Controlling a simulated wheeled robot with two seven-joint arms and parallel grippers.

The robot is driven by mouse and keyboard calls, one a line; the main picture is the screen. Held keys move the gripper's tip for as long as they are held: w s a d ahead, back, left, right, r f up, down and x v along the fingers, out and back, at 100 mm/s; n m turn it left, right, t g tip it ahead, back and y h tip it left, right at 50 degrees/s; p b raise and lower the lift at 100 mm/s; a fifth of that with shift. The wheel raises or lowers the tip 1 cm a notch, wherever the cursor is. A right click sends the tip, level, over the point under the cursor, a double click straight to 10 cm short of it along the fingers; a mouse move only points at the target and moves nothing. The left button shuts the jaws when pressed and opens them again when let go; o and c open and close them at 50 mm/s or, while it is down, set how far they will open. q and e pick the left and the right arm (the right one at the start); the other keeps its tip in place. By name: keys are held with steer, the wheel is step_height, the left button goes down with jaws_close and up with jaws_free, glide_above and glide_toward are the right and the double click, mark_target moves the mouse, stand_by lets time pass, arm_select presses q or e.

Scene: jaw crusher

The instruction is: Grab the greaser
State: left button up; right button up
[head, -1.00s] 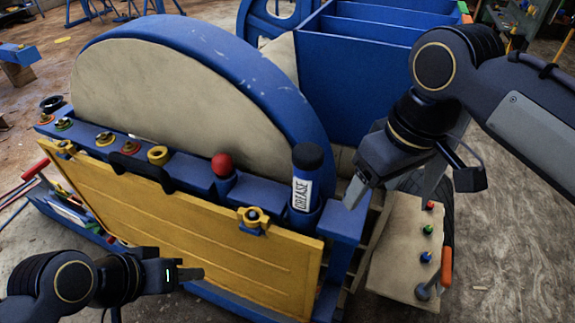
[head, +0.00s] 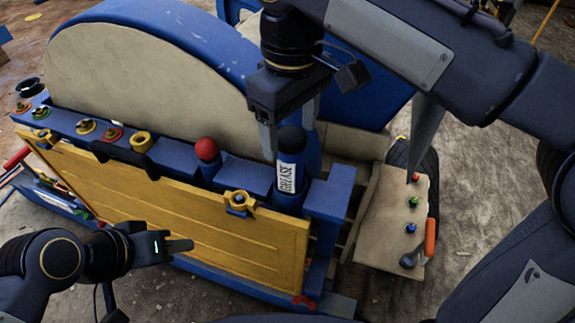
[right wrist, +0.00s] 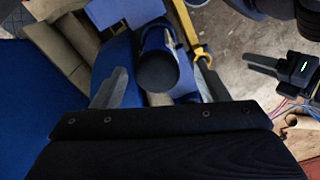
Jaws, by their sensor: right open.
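The greaser (head: 290,172) is a dark blue cylinder with a black cap and a white GREASE label. It stands upright in a holder at the right end of the blue ledge. My right gripper (head: 290,140) is open just above it, with a finger on either side of the cap in the head view. In the right wrist view the greaser's round black cap (right wrist: 158,72) lies between the spread fingers of the right gripper (right wrist: 160,90); contact cannot be told. My left gripper (head: 180,245) is at lower left in front of the yellow panel, seen side-on, away from the greaser.
A red ball knob (head: 206,150) and a brass fitting (head: 141,141) stand left of the greaser on the ledge. The yellow panel (head: 180,205) hangs below. At right, a beige box (head: 385,225) carries coloured buttons and an orange-handled lever (head: 430,238).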

mark_target(291, 153)
steer(key=f, duration=0.6)
steer(key=shift+w, duration=0.2)
steer(key=shift+r, duration=0.1)
steer(key=c, duration=1.4)
steer(key=shift+c, duration=0.2)
